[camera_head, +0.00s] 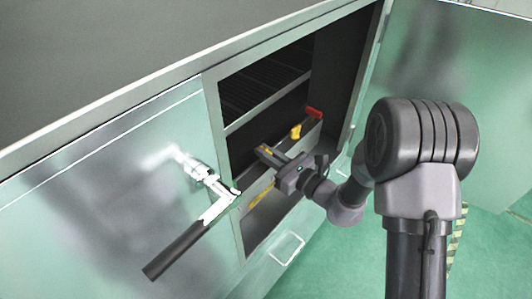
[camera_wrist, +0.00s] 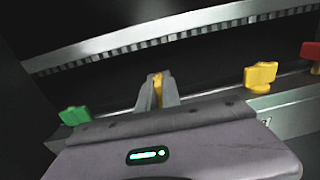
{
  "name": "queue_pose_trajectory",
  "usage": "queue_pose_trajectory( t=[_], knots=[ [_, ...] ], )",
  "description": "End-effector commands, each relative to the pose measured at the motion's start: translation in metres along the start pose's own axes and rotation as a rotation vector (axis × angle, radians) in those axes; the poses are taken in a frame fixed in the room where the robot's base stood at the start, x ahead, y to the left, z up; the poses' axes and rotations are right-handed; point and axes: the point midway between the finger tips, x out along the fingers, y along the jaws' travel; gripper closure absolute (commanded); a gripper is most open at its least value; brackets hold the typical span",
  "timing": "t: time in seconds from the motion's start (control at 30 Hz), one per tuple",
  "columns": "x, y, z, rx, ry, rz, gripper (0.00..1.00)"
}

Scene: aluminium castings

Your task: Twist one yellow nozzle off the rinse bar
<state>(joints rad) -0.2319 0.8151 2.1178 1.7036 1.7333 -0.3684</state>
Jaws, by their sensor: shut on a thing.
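The rinse bar (camera_wrist: 290,88) runs across the inside of the open cabinet and also shows in the head view (camera_head: 305,137). My gripper (camera_head: 264,150) reaches through the opening to it. In the wrist view my gripper (camera_wrist: 157,92) is shut on a yellow nozzle (camera_wrist: 158,88), mostly hidden between the fingers. Another yellow nozzle (camera_wrist: 259,77) stands on the bar to the right, apart from the fingers; it shows in the head view (camera_head: 296,131). Whether the held nozzle is still seated on the bar is hidden.
A green piece (camera_wrist: 74,116) is at the left and a red piece (camera_wrist: 311,50) at the right end of the bar. A toothed rail (camera_wrist: 150,42) runs behind. The cabinet's door handle (camera_head: 200,232) juts out left of the opening; a rack (camera_head: 265,88) lies above.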

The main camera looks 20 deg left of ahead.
Motion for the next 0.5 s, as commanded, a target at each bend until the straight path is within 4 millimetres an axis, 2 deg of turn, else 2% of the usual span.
queue_pose_trajectory(
  t=[0.2,0.5],
  knots=[
    [0.0,0.0002,0.0079,0.0,0.0,0.0,1.0],
    [0.0,0.0002,0.0084,0.0,0.001,0.0,1.0]
  ],
)
